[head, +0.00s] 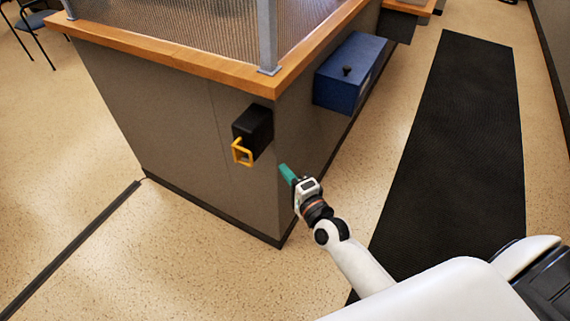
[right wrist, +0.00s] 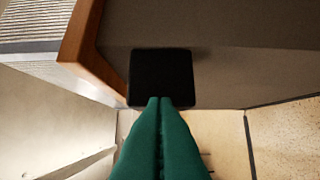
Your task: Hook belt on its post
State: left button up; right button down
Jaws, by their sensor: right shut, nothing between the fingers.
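A black box (head: 258,126) is fixed to the grey side of the counter, near its corner. A yellow square loop (head: 241,153) sticks out from the box's front. I cannot make out a stretched belt or a separate post. My right gripper (head: 284,169), with green fingers, is shut and empty, to the right of and a little below the box in the head view. In the right wrist view the shut fingertips (right wrist: 160,101) overlap the lower edge of the black box (right wrist: 160,75); I cannot tell the gap. My left gripper is not in view.
The counter (head: 215,115) has a wooden top edge (head: 160,50) with glazed screens above. A blue box (head: 348,75) with a black knob juts from its right side. A black mat (head: 455,130) lies on the speckled floor; a dark strip (head: 70,250) crosses the floor at left.

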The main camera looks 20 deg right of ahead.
jog(key=w, duration=0.6)
jog(key=w+a+p, duration=0.1)
jog(key=w, duration=0.2)
jog(key=s+a, duration=0.1)
jog(key=s+a+p, duration=0.1)
jog(key=a, duration=0.1)
jog(key=shift+s+a+r+p, duration=0.1)
jog(key=shift+s+p, duration=0.05)
jog(key=shift+p, duration=0.15)
jog(key=shift+a, duration=0.25)
jog(key=shift+s, duration=0.1)
